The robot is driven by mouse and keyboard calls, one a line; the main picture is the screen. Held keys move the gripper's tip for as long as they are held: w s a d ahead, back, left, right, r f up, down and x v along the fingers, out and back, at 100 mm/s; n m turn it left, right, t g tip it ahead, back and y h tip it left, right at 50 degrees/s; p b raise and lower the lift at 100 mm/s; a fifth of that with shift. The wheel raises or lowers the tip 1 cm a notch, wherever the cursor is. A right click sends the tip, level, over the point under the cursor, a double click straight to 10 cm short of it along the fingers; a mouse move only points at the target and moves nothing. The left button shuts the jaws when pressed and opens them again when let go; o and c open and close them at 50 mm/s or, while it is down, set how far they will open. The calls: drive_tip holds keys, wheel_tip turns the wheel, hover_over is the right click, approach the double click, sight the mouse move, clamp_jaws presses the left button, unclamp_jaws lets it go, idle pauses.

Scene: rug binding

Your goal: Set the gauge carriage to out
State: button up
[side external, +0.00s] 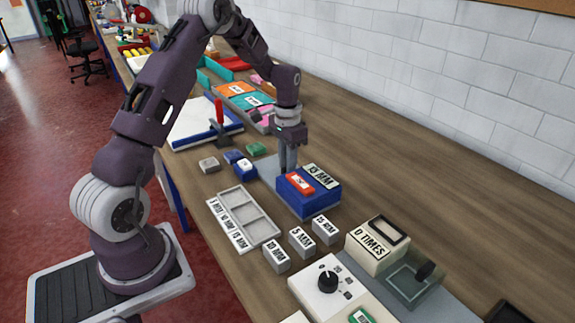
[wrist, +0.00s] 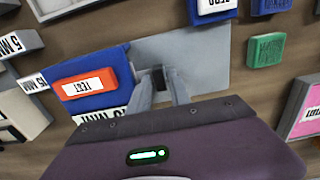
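A blue block (side external: 308,203) with an orange tag and a "15 MM" label stands on the bench, at one end of a flat grey plate (side external: 264,166). It seems to be the gauge, but no part is marked as its carriage. In the wrist view the block (wrist: 97,54) is left of the grey plate (wrist: 200,55). A small dark piece (wrist: 158,77) sits between the fingertips of my gripper (wrist: 160,82). In the side view my gripper (side external: 288,162) points down just behind the block. Whether the fingers press on the dark piece is unclear. No "out" mark is readable.
A grey tray (side external: 247,216) and several small labelled blocks (side external: 302,241) lie nearer. A "0 TIMES" box (side external: 377,244) and a knob panel (side external: 328,283) are at front right. Small blue and green blocks (side external: 256,149) lie behind. Bare bench (side external: 420,190) is free on the wall side.

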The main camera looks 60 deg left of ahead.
drive_tip(key=shift+f, duration=0.4)
clamp_jaws()
drive_tip(key=shift+r, duration=0.1)
idle(1.0)
